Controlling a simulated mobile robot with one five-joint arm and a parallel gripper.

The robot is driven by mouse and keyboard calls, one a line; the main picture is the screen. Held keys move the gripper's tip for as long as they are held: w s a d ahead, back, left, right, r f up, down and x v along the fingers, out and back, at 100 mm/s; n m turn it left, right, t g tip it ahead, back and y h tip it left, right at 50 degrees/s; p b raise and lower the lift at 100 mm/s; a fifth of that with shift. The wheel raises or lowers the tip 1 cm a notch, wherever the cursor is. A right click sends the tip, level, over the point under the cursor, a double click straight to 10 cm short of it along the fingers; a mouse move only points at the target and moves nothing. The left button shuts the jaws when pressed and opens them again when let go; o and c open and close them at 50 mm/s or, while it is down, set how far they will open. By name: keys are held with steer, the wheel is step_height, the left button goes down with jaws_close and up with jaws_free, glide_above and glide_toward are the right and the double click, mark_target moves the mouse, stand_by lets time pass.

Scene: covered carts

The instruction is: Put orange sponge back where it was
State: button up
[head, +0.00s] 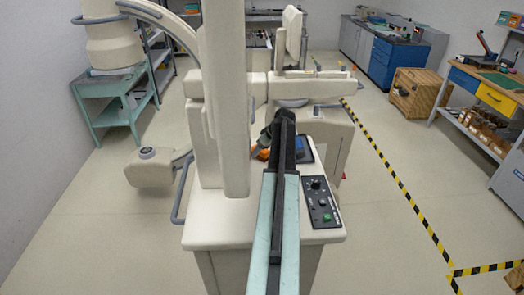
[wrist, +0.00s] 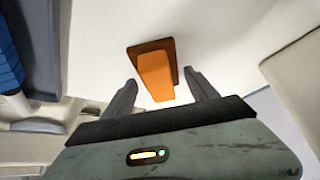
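The orange sponge (wrist: 156,72) is in the wrist view, ahead of and between the two fingers of my gripper (wrist: 160,78). The fingers are spread, with a visible gap on each side of the sponge. A darker orange-brown area edges the sponge; I cannot tell whether it is a side face or shadow. The sponge appears against a pale surface. In the head view only a bit of orange (head: 262,154) shows on the cream cart top (head: 225,215), beside the column. My arm hides most of that spot and the gripper's fingers.
The cart's thick upright column (head: 224,90) stands close left of my arm. A black control panel (head: 321,203) and a dark tray with a blue item (head: 301,150) lie right of the arm. Open floor and a yellow-black stripe (head: 400,185) are further right.

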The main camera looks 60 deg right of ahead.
stand_by(0.3)
steer(key=p+v, duration=1)
steer(key=v, duration=0.2)
steer(key=shift+p, duration=0.3)
steer(key=shift+r, duration=0.15)
